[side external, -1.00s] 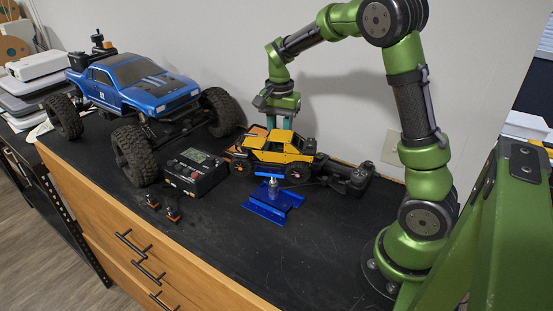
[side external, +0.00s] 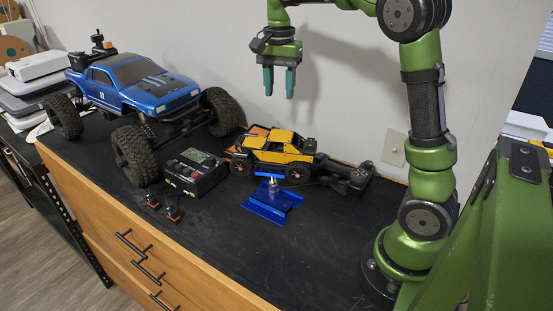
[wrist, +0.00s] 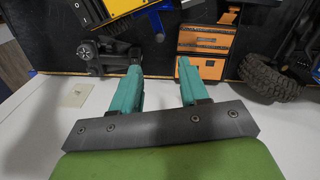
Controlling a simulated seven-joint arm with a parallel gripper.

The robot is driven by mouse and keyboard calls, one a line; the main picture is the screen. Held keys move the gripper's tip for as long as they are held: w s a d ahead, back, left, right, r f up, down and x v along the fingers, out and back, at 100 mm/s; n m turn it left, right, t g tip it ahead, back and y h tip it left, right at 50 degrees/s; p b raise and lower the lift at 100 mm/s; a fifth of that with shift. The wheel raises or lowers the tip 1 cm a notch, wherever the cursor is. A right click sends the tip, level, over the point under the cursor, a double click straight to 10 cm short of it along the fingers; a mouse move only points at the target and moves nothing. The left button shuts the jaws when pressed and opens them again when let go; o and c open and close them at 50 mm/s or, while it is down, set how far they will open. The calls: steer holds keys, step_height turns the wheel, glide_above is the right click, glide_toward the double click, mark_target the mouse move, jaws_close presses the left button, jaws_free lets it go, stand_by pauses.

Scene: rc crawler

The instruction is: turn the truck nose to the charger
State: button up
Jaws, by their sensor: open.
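A small yellow truck (side external: 276,150) with black wheels stands on the dark worktop, close behind a blue metal stand (side external: 272,200). Which end is its nose is hard to tell. The charger (side external: 195,172), a black box with a small screen, sits to its left. My gripper (side external: 279,92) is open and empty, fingers down, well above and behind the yellow truck. In the wrist view, part of the yellow truck (wrist: 118,5) shows at the top edge, beyond the open fingers (wrist: 158,68). The truck's far side is hidden in the side view.
A large blue truck (side external: 140,85) stands at the left. A black controller (side external: 350,179) lies right of the yellow truck. An orange-and-black case (wrist: 203,40) lies near the wall. Two small orange-and-black connectors (side external: 172,214) lie up front. The front right worktop is clear.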

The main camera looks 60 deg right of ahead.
steer(key=shift+r, duration=2.3)
steer(key=shift+c, duration=0.3)
